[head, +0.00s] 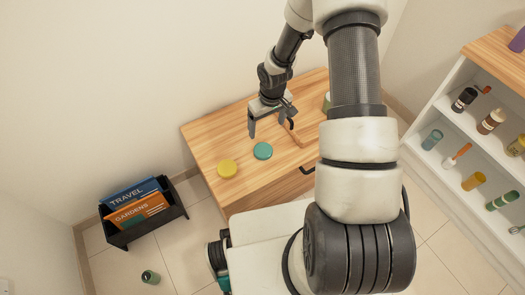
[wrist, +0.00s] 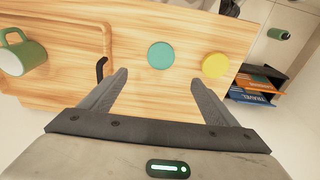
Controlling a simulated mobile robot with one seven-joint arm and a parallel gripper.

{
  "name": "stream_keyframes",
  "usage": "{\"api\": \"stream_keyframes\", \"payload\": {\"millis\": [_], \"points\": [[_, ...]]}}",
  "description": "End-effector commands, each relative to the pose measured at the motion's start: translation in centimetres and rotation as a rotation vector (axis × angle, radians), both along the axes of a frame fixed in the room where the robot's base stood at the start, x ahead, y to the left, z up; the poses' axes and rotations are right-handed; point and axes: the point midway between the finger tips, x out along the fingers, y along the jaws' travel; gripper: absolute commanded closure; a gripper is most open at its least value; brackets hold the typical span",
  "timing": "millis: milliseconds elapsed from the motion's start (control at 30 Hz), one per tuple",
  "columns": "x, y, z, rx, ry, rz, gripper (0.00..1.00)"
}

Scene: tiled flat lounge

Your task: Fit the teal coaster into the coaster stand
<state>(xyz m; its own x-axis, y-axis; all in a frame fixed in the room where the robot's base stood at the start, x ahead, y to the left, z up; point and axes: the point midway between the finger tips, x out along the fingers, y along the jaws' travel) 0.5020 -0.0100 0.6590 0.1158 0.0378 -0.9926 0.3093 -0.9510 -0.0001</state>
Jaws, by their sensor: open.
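My gripper (head: 270,122) is open and empty above the cabinet top, behind the coaster in the head view. Its two fingers (wrist: 160,80) are spread wide in the wrist view, with the coaster ahead of the gap and apart from both. I cannot make out a coaster stand for certain; my arm covers the right part of the cabinet top.
A yellow coaster (head: 227,169) lies left of the teal one. A wooden tray (wrist: 60,97) with a dark handle (wrist: 101,68) and a green mug (wrist: 32,52) are on the cabinet.

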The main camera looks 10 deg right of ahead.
Motion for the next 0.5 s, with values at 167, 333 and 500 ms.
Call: {"api": "stream_keyframes", "payload": {"millis": [167, 333, 500], "points": [[0.3, 0.2, -4.1, 0.0, 0.004, 0.001, 0.18], [0.7, 0.4, -7.8, 0.0, 0.003, 0.001, 0.18], [1.1, 0.4, -10.4, -0.001, 0.002, 0.0, 0.18]]}}
